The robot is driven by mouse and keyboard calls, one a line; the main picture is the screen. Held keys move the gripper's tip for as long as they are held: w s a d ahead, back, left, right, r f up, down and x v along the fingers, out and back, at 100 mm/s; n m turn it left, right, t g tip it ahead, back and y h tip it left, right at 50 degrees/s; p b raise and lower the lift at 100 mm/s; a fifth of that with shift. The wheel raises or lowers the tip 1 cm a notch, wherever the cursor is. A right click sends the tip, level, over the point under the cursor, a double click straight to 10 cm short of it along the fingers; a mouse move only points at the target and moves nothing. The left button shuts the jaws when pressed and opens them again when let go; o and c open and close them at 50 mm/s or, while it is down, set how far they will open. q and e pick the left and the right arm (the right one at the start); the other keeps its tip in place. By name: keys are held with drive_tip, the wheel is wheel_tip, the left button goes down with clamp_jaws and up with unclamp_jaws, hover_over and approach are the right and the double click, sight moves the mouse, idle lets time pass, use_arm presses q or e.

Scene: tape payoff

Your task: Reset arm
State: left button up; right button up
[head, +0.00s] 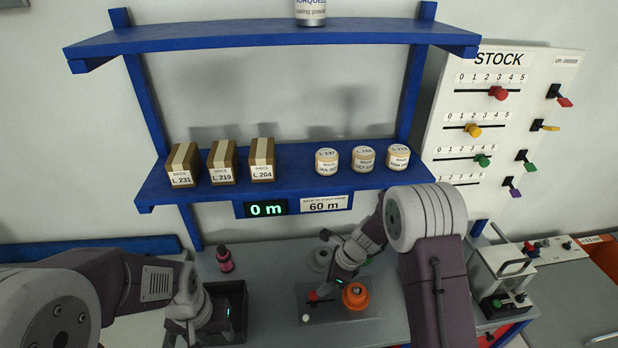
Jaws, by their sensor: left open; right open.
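A dark plate (375,308) lies on the bench, bearing an orange spool (355,296) and a small red-tipped part (314,297). I cannot tell whether that part is the task's arm. My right gripper (335,285) reaches down over the plate, between the red-tipped part and the spool. It is open; its fingertips are hard to make out, and I cannot tell whether it touches anything. My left gripper (212,322) is open at the dark box (243,292) on the bench and hides part of it. I see nothing held in either gripper.
A blue shelf (290,184) above the bench holds brown boxes (222,162) and round tubs (363,160). A display (267,209) reads 0 m. A dark-red bottle (225,259) stands behind the box. A white press-like device (500,275) stands right, below a stock board (495,130).

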drive_tip(key=s+d+n+h+b, duration=0.2)
drive_tip(key=s+d+n+b, duration=0.2)
drive_tip(key=s+n, duration=0.4)
drive_tip(key=s+d+n+h+b, duration=0.2)
drive_tip(key=s+d+n, duration=0.3)
drive_tip(key=n, duration=0.8)
drive_tip(key=s+b, duration=0.1)
drive_tip(key=s, duration=0.2)
drive_tip(key=shift+s+r+n+b, duration=0.15)
drive_tip(key=shift+r+n+b, duration=0.15)
drive_tip(key=shift+n+b, duration=0.1)
drive_tip(key=shift+s, duration=0.2)
drive_tip(key=shift+w, duration=0.15)
